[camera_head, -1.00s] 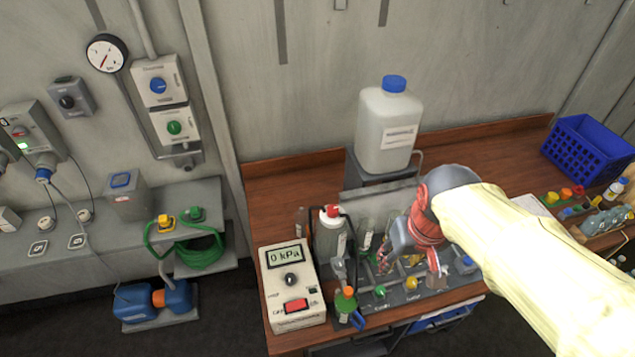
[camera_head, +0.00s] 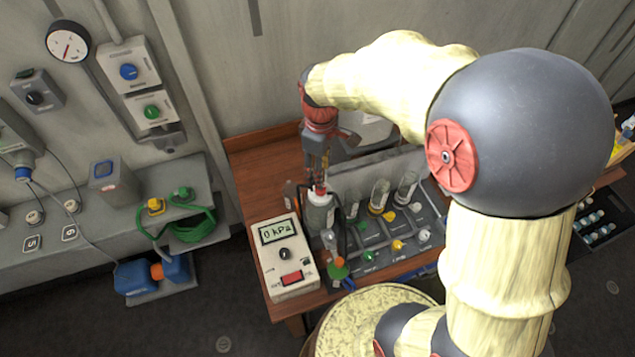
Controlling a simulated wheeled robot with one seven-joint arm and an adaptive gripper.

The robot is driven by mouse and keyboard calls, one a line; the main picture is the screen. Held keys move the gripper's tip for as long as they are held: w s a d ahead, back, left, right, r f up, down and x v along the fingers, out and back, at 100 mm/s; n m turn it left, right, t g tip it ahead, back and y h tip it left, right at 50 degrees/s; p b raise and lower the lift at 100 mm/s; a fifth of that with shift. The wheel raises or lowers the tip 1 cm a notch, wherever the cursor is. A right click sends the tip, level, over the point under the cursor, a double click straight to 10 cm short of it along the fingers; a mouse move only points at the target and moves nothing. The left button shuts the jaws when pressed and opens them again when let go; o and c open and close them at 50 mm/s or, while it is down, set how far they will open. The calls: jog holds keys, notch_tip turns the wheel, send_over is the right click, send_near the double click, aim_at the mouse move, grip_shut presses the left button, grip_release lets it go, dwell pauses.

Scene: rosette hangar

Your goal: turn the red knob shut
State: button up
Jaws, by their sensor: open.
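A small red knob (camera_head: 319,190) shows on top of a clear bottle (camera_head: 319,214) with a white collar, at the left end of the manifold on the wooden bench. My gripper (camera_head: 317,180) points down right over this bottle, its fingers open at the red knob. The fingers partly hide the knob, and I cannot tell whether they touch it. The manifold (camera_head: 385,246) carries green, yellow and pale knobs in front of several clear bottles.
A pressure box (camera_head: 283,257) reading 0 kPa, with a red switch, stands close left of the bottle. A green bottle with an orange cap (camera_head: 339,268) is in front. My arm hides the bench's right part. Bare wood (camera_head: 262,180) lies behind the box.

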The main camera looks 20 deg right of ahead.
jog(key=f, duration=0.6)
jog(key=shift+s+f, duration=0.2)
jog(key=shift+f, duration=0.2)
jog(key=shift+c, duration=0.6)
grip_shut()
